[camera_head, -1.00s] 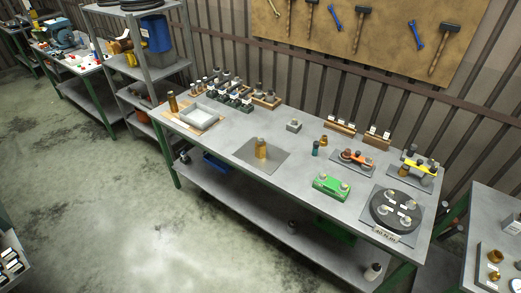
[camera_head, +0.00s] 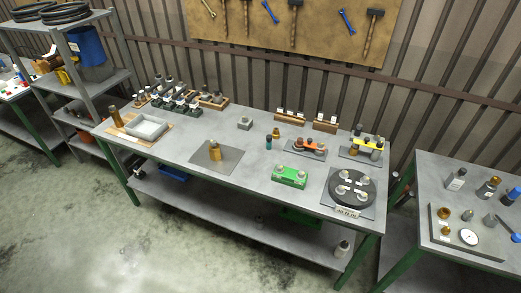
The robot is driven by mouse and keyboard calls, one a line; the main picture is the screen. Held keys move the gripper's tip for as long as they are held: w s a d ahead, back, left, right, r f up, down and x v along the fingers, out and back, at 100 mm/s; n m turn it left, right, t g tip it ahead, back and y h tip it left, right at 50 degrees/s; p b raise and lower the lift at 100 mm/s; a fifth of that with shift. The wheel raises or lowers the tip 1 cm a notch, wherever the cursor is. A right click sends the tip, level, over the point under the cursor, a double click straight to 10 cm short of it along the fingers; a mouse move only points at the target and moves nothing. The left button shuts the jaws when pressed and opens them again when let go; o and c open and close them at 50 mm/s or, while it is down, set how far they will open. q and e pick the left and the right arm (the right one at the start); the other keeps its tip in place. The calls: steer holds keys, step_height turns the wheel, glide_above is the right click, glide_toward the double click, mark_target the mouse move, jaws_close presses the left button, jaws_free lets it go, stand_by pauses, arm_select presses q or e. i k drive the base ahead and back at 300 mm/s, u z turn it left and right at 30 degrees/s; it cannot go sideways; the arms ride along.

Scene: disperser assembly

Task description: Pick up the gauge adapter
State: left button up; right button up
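No part is labelled clearly enough for me to tell which one is the gauge adapter. A grey metal fitting (camera_head: 490,219) also stands there. A brass cylinder (camera_head: 215,151) stands on a grey plate (camera_head: 231,160) on the middle workbench. Neither of my grippers is in view.
Shelves stand at left. Open floor (camera_head: 190,245) lies in front.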

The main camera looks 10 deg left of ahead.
mark_target(215, 152)
steer(key=z, duration=1.2)
steer(key=k, duration=0.05)
steer(key=u, duration=1.9)
